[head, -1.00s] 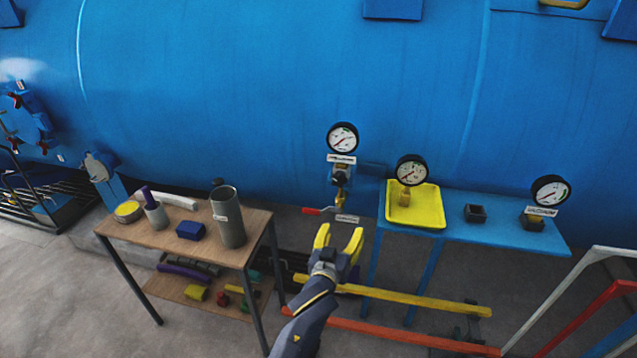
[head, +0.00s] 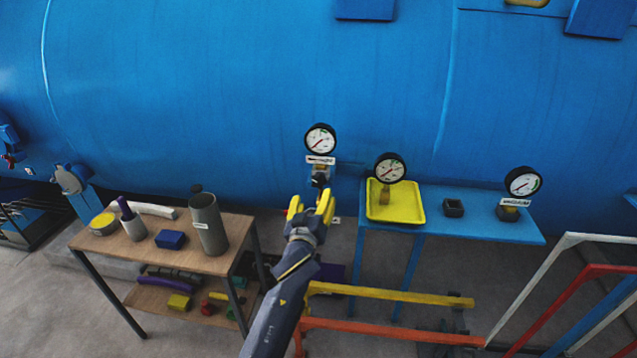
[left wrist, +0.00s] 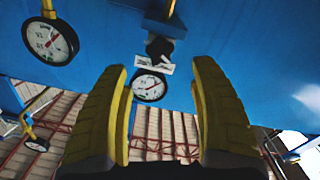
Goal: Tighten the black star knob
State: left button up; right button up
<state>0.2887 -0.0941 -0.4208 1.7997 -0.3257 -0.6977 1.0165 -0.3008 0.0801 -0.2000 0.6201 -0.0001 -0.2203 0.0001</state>
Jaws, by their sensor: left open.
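A small black knob (head: 320,181) sits on the fitting under the upright gauge (head: 320,139) on the blue vessel. Its star shape is too small to make out. In the left wrist view a dark knob (left wrist: 160,47) shows beyond the fingers, beside a white label and the gauge (left wrist: 150,86). My left gripper (head: 311,204) is open and empty, just below and in front of the knob, apart from it. In the left wrist view its yellow fingers (left wrist: 160,72) stand wide apart. The gripper hides the lower part of the fitting. My right gripper is not in view.
A blue bench (head: 475,228) at right carries a yellow tray (head: 408,212), a second gauge (head: 390,168) and a third (head: 523,182). A wooden cart (head: 125,250) with several items stands at left. Yellow and red rails (head: 400,296) run low at right.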

aim_at(319, 182)
pick_arm(q)
jog(key=w, duration=0.3)
jog(key=w+d, duration=0.1)
jog(key=w, duration=0.5)
jog(key=shift+d, duration=0.2)
jog(key=shift+c, duration=0.4)
jog(key=c, duration=1.2)
jog(key=shift+c, duration=0.2)
